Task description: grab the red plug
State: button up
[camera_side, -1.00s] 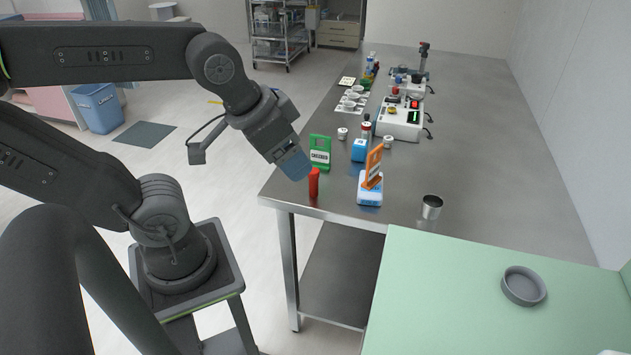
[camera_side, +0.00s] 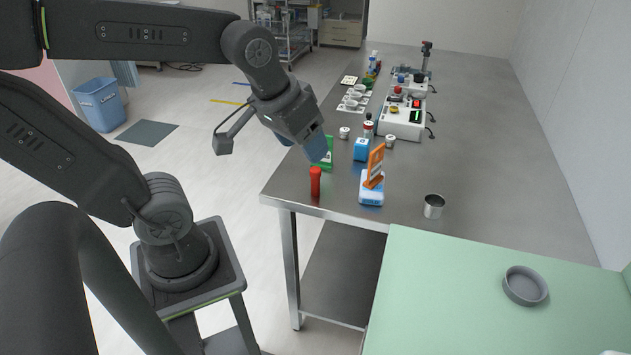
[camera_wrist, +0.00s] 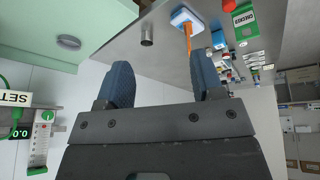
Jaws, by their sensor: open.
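The red plug (camera_side: 315,182) stands upright near the left front corner of the steel table. In the wrist view a red piece at the top edge (camera_wrist: 229,5), mostly cut off, appears to be the plug. My gripper (camera_side: 318,150) is above and slightly behind the plug in the side view, apart from it, covering part of the green tag. In the wrist view my gripper's two blue fingers (camera_wrist: 163,82) are spread with nothing between them.
The green tag (camera_side: 328,163) stands close behind the plug. An orange tag on a blue-white base (camera_side: 371,198) is to its right, with a metal cup (camera_side: 433,206) beyond. A blue box (camera_side: 361,149) and several small items are farther back. The table's right side is clear.

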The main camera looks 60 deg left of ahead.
jog(key=w+a+f+n+g, duration=0.3)
jog(key=w+a+f+n, duration=0.1)
jog(key=w+a+n, duration=0.35)
jog(key=n+g, duration=0.2)
jog(key=n, duration=0.5)
send_over(315, 169)
notch_tip(315, 169, down, 7)
jog(key=f, duration=0.7)
jog(key=shift+s+d, duration=0.15)
jog(key=shift+d, duration=0.05)
jog(key=shift+w+a+f, duration=0.1)
jog(key=shift+a+f, duration=0.05)
jog(key=shift+f, duration=1.45)
jog(key=shift+w+a+f, duration=0.1)
jog(key=shift+f, duration=1.5)
jog(key=c, duration=1)
